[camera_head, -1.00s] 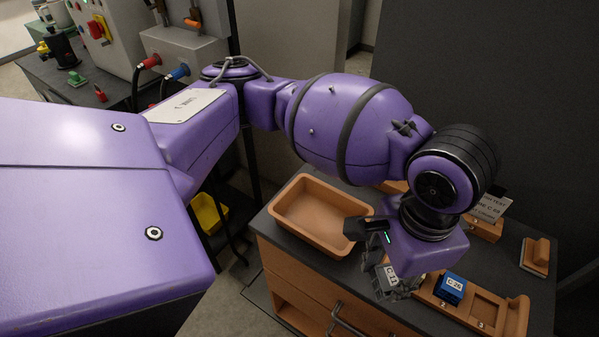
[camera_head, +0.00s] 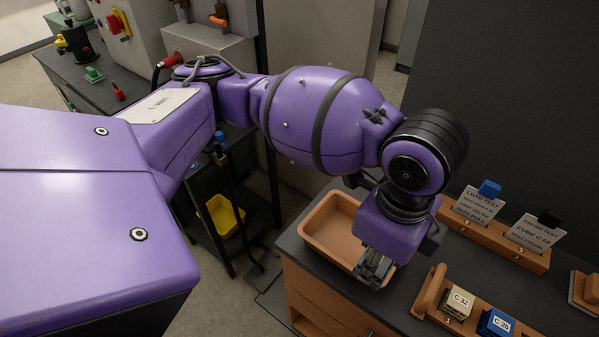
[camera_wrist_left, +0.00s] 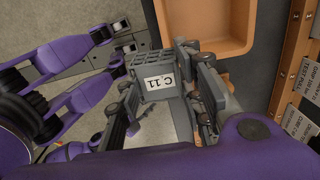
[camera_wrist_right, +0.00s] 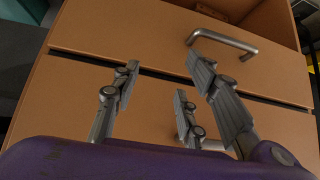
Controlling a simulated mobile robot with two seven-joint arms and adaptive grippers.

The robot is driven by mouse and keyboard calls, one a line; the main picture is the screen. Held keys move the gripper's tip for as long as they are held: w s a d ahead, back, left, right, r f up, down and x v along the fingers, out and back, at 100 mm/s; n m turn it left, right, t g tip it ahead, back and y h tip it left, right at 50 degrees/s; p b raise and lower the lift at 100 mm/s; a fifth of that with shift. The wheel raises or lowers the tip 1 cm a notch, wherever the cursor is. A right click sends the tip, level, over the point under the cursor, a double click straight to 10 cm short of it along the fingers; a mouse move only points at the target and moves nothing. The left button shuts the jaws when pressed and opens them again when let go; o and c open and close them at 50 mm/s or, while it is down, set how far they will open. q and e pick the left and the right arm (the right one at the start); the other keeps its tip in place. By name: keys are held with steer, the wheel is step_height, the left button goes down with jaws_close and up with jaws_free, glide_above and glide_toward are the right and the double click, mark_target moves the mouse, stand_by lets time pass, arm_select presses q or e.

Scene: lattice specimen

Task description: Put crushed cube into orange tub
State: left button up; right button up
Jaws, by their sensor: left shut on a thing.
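My left gripper (camera_head: 375,268) is shut on a grey lattice cube labelled C 11. The cube (camera_wrist_left: 158,78) shows between the fingers (camera_wrist_left: 160,95) in the left wrist view; the gripper mostly hides it in the head view. The orange tub (camera_head: 333,222) stands on the dark bench top, and its visible inside is empty. My left gripper is over its front right rim in the head view. The tub also shows just beyond the cube in the left wrist view (camera_wrist_left: 230,42). My right gripper (camera_wrist_right: 155,85) is open and empty, facing wooden drawer fronts.
A wooden rack holds a pale cube C 32 (camera_head: 457,303) and a blue cube C 26 (camera_head: 496,324) right of the tub. Behind stand a load-test card (camera_head: 478,207) and a crush-test card (camera_head: 535,234). A metal drawer handle (camera_wrist_right: 222,42) is near my right gripper.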

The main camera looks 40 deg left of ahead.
arm_select(q)
steer(key=w+a+f, duration=0.2)
steer(key=w+a+f+b, duration=0.1)
steer(key=w+a+f, duration=0.1)
steer(key=w+f, duration=0.1)
steer(key=w+a+f, duration=0.2)
steer(key=shift+w+a+f, duration=0.1)
steer(key=shift+w+f, duration=0.25)
steer(key=shift+w, duration=0.05)
steer(key=shift+w+a+f, duration=0.2)
steer(key=shift+w+f, duration=0.1)
steer(key=f, duration=0.2)
steer(key=f+b, duration=0.1)
steer(key=shift+w+a+f, duration=0.2)
steer(key=shift+w+f, duration=0.1)
steer(key=shift+f, duration=0.1)
steer(key=shift+r, duration=0.1)
arm_select(e)
steer(key=shift+s+d+f, duration=0.1)
steer(key=shift+s+f, duration=0.1)
steer(key=shift+f, duration=0.3)
steer(key=shift+s+d+f, duration=0.1)
steer(key=shift+s+f, duration=0.05)
steer(key=shift+f, duration=0.35)
steer(key=shift+r, duration=0.1)
arm_select(q)
steer(key=o, duration=1)
